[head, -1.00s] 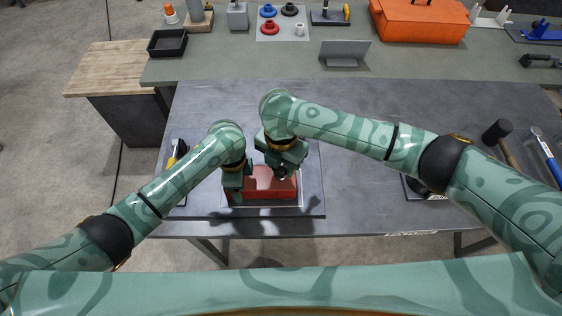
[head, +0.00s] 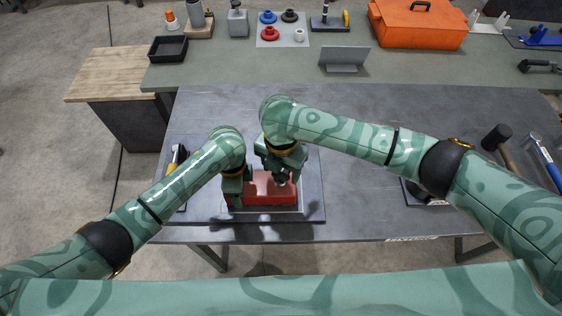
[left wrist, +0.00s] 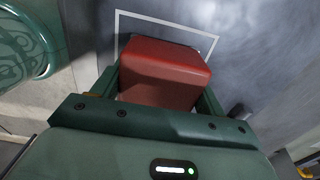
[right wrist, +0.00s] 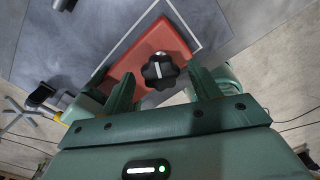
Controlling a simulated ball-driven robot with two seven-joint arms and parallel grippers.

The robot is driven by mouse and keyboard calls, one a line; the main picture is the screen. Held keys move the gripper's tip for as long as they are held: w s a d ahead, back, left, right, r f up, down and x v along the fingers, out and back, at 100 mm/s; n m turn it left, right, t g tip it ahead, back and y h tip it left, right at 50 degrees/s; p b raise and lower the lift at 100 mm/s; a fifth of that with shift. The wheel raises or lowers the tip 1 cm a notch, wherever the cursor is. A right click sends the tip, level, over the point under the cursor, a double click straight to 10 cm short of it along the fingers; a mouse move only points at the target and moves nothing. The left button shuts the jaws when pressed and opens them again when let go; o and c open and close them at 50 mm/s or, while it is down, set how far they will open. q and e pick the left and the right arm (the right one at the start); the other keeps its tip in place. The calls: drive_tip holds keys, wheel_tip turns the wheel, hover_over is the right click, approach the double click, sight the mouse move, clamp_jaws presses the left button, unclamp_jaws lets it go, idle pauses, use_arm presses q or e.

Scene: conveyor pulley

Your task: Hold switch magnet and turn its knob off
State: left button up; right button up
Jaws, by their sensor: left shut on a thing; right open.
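The switch magnet (head: 265,194) is a red block inside a white outline on a dark plate; it also shows in the left wrist view (left wrist: 165,72). Its black lobed knob (right wrist: 162,70) carries a white mark. My left gripper (left wrist: 160,92) is shut on the block, a finger along each of two opposite sides. My right gripper (right wrist: 161,80) is open above the magnet, its fingertips on either side of the knob in the picture. I cannot tell whether they touch it. My arms hide part of the block in the head view.
The dark table (head: 370,215) is mostly clear around the plate. A yellow-handled tool (head: 177,160) lies left of the plate. A hammer (head: 500,140) and a blue-handled tool (head: 545,155) lie at the right. A grey bench (head: 230,65) with an orange toolbox (head: 415,25) stands behind.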

wheel_tip(320, 180, up, 12)
idle(0.3)
drive_tip(key=shift+f, duration=0.1)
use_arm(q)
drive_tip(key=o, duration=1.5)
